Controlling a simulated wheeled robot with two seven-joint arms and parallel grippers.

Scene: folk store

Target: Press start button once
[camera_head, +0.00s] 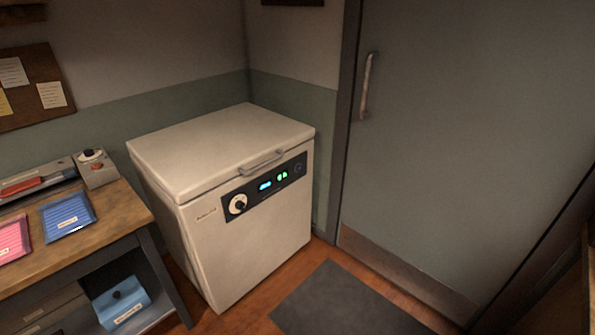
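A white chest-like machine (247,244) stands in the corner with its lid (220,142) shut. A dark control panel (250,196) on its front carries a round white dial (238,204), a lit blue display (265,186), a lit green display (282,176) and a small dark round control (298,168) at the right end. The labels are too small to read, so I cannot tell which control is the start button. A small box with a dark knob and a reddish part (97,168) stands on the table at the left. Neither gripper is in view.
A wooden table (122,213) at the left holds a blue folder (68,215) and a pink folder (12,240). A blue box (121,303) is on its lower shelf. A grey door (460,130) is at the right. A dark mat (345,305) lies on open floor before the machine.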

